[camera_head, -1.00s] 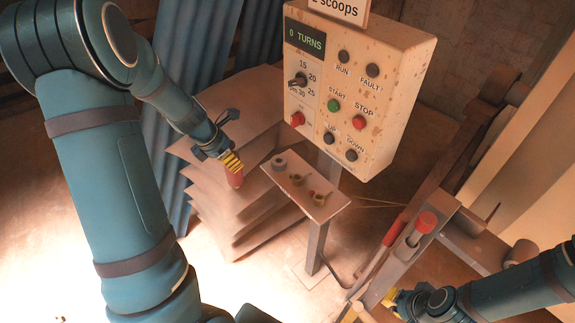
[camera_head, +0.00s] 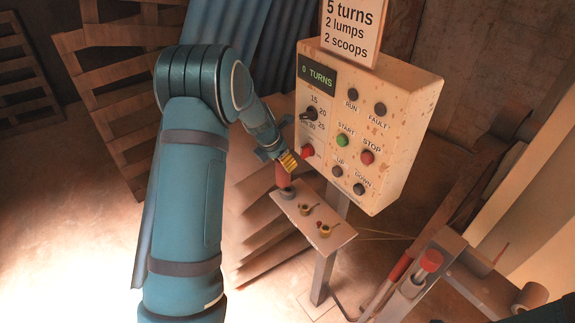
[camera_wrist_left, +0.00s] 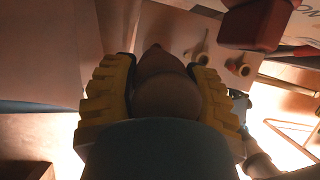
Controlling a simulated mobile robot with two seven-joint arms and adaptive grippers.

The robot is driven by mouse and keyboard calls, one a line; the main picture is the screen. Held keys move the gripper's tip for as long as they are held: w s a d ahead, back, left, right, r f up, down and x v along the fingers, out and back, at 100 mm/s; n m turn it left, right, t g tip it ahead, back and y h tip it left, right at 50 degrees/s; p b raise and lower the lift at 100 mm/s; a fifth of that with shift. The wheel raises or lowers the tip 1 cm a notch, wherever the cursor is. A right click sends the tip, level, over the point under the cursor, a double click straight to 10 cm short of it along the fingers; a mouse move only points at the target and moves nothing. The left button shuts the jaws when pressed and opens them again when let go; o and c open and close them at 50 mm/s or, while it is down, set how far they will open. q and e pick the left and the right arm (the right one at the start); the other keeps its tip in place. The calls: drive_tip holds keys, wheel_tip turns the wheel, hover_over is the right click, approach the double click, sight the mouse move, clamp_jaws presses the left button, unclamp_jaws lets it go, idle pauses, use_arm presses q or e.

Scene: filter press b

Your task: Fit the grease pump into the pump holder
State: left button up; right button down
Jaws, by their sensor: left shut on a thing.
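The grease pump (camera_head: 283,176) is a red, rounded cylinder, held roughly upright in my left gripper (camera_head: 288,161). The yellow fingers are shut on its upper part. The pump holder (camera_head: 288,194) is a grey ring at the left end of a small shelf. The pump's lower end overlaps the holder in the head view; I cannot tell whether it is inside or just above. In the left wrist view the pump (camera_wrist_left: 166,88) sits between the yellow fingers (camera_wrist_left: 160,95) and the holder is hidden. My right gripper is out of view.
The shelf (camera_head: 340,233) also carries two small scoops (camera_head: 325,230). A control box (camera_head: 395,135) with knobs and buttons stands close above and right of my left gripper. A stack of pale sheets (camera_head: 250,235) is behind the shelf at left. A red-topped lever (camera_head: 430,262) stands lower right.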

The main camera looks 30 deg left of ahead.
use_arm(q)
drive_tip(key=shift+w+d, duration=0.3)
drive_tip(key=shift+w, duration=0.6)
drive_tip(key=shift+f, duration=1.75)
drive_tip(key=shift+f, duration=0.1)
drive_tip(key=o, duration=1.3)
